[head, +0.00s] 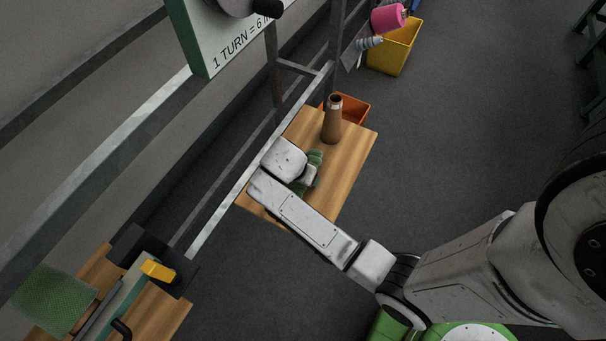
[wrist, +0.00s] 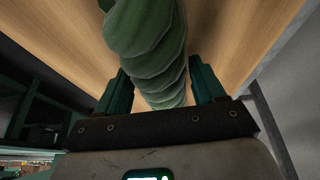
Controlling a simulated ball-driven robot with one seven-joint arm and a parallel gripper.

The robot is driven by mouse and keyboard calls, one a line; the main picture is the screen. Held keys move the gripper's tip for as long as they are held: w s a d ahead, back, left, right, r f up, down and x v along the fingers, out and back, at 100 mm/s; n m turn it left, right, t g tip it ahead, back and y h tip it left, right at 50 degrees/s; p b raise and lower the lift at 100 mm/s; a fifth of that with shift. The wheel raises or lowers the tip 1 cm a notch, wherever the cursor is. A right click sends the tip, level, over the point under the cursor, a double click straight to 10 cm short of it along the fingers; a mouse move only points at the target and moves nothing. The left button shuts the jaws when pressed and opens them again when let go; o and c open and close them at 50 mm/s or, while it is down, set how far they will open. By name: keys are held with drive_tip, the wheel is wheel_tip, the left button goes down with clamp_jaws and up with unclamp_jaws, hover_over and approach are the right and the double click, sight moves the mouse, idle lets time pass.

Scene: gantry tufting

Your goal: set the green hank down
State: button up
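The green hank (head: 316,160) is a twisted, ribbed bundle at my gripper, over the wooden tabletop (head: 352,160) in the head view. In the wrist view the hank (wrist: 158,60) runs between the two dark green fingers of my gripper (wrist: 160,85) and fills nearly all the gap between them. My gripper looks shut on it. In the head view my wrist hides the fingers and part of the hank. I cannot tell whether the hank touches the wood.
A metal frame rail (head: 225,215) runs along the left side. A yellow bin (head: 394,54) is farther back. The tabletop's right side is bare.

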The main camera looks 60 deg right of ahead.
drive_tip(key=c, duration=0.9)
drive_tip(key=shift+r, duration=0.15)
